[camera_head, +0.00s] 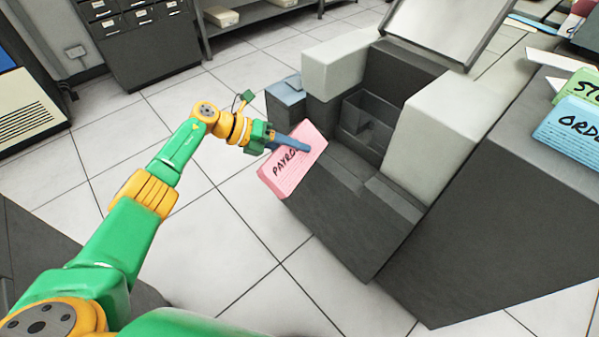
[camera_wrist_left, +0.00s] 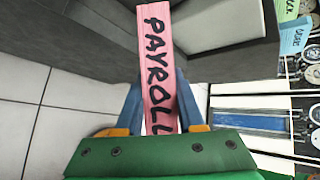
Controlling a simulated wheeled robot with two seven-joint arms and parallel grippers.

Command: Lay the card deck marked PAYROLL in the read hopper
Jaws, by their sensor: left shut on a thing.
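The pink PAYROLL deck (camera_head: 292,163) is in my left gripper (camera_head: 290,144), which is shut on it. In the head view the deck is tilted and held at the front left of the grey card machine (camera_head: 345,200), apart from its recess. In the left wrist view the lettered edge of the deck (camera_wrist_left: 155,45) stands between the two blue fingers (camera_wrist_left: 160,100). The machine has a dark recess with a small grey open-topped tray (camera_head: 366,122) in it, which looks like the hopper. No label on it can be read. My right gripper is not in view.
Pale blocks (camera_head: 455,115) flank the recess, and a tilted lid (camera_head: 440,28) rises behind it. A blue ORDER deck (camera_head: 570,130) and a green deck (camera_head: 580,84) stand at the right. Card drawers (camera_head: 140,40) are at the back left. Open tiled floor lies left of the machine.

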